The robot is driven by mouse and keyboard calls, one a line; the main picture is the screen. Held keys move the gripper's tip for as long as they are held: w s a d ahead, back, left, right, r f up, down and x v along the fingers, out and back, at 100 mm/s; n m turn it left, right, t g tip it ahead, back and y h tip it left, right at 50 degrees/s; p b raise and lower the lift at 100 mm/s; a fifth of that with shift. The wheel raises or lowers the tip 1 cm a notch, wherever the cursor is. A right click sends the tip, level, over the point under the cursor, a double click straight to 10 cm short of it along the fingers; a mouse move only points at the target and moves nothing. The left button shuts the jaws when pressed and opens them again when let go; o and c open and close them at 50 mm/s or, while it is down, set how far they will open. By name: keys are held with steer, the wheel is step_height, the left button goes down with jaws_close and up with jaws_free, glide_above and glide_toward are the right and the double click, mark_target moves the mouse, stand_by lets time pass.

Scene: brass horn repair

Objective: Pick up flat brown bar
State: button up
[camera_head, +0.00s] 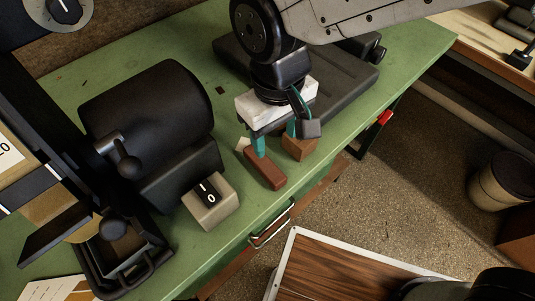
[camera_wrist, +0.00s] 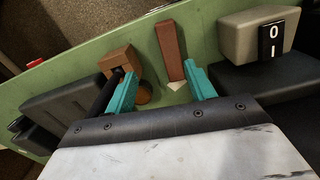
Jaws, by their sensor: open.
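The flat brown bar (camera_head: 265,170) lies on the green bench top near its front edge. In the wrist view the reddish-brown bar (camera_wrist: 170,48) points away from me, beyond the fingertips and nearer the right finger. My gripper (camera_head: 275,142) has teal fingers, spread apart with nothing held between them. It is above the bench, just behind the bar in the head view. The fingers also show in the wrist view (camera_wrist: 160,76). Whether a finger touches the bar cannot be told.
A brown block (camera_head: 300,148) stands close to the right finger in the head view. A small pale piece (camera_wrist: 177,86) lies near the bar's close end. A switch box (camera_head: 210,202) and a black machine (camera_head: 150,130) stand left. A dark flat base (camera_head: 340,75) lies behind.

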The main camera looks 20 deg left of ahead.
mark_target(262, 160)
steer(key=shift+s+a+f, duration=0.3)
steer(key=shift+a+f, duration=0.1)
steer(key=shift+a, duration=0.25)
steer(key=shift+s+a+f, duration=0.3)
steer(key=shift+a+f, duration=0.05)
steer(key=shift+a, duration=0.25)
steer(key=f, duration=0.7)
steer(key=shift+w+f, duration=0.15)
steer(key=shift+w, duration=0.15)
steer(key=c, duration=1.1)
